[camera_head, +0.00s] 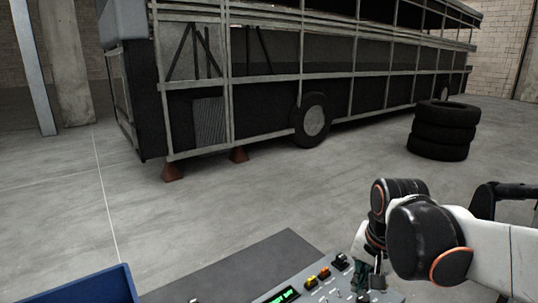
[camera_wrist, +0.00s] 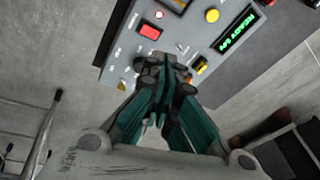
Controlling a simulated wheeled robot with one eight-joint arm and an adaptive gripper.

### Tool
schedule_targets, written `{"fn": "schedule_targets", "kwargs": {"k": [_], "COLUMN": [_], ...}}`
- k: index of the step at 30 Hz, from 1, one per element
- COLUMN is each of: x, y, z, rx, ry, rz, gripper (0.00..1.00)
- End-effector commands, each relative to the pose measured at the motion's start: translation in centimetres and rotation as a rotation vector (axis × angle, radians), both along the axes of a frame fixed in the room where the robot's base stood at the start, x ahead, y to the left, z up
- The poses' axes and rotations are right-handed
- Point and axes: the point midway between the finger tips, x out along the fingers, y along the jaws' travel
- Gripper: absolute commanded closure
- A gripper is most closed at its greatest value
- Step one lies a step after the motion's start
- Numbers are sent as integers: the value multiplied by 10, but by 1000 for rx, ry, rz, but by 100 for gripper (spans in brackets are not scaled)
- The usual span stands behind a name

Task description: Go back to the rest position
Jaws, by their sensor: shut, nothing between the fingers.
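My gripper (camera_head: 362,292) is low at the right in the head view, over or beside a grey control panel (camera_head: 325,291). Its teal fingers show in the wrist view (camera_wrist: 166,70), shut with nothing held. The fingertips overlap the panel's edge in that view, and I cannot tell whether they touch it. My white and black arm reaches in from the right.
A blue bin (camera_head: 92,289) is at the lower left, beside a dark flat surface (camera_head: 235,268). A stripped coach frame (camera_head: 270,75) stands behind, with red stands (camera_head: 172,172) under it. Stacked tyres (camera_head: 442,132) stand at the right. The floor between is clear.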

Motion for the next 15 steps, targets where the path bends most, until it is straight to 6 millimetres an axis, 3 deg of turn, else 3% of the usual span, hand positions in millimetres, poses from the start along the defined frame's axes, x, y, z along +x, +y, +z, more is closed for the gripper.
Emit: {"fn": "schedule_targets", "kwargs": {"k": [3, 15], "x": [-25, -88], "y": [2, 6], "z": [2, -5], "rx": [-35, -198], "ry": [-70, -294], "rz": [107, 441], "gripper": [100, 100]}}
